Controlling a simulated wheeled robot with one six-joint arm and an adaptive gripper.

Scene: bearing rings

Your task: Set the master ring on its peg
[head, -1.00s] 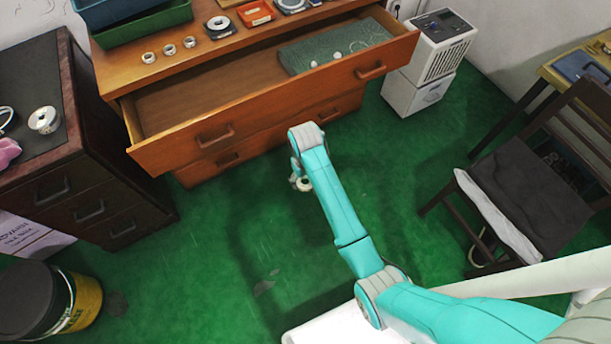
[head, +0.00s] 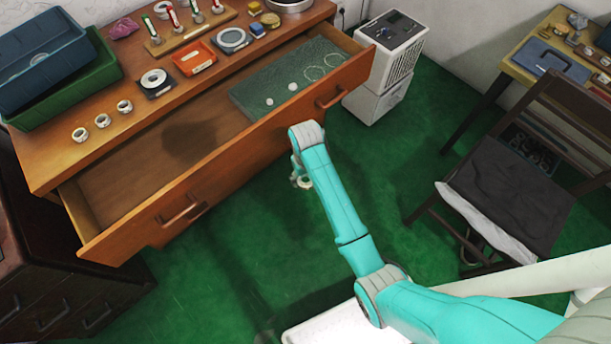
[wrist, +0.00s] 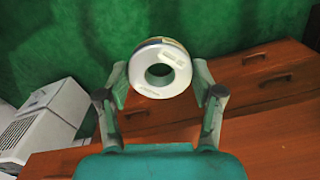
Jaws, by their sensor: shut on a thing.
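The master ring, a thick white ring with a yellowish rim, (wrist: 161,69) is held between the fingertips of my gripper (wrist: 161,78) in the wrist view. Its open hole faces that camera. In the head view my gripper (head: 301,178) hangs over the green floor in front of the open drawer, mostly hidden by my arm, with the ring (head: 304,182) partly showing. I cannot surely tell which thing is the ring's peg. The open drawer (head: 190,205) holds a grey-green mat (head: 250,104) with two small white round things and two thin pale circles on it.
The wooden cabinet top (head: 60,165) bears several small rings, a dark plate with a white ring (head: 155,82), a red tray (head: 193,59) and stacked bins (head: 45,60). A white appliance (head: 388,60) and a chair (head: 515,190) stand right. Green floor is free between.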

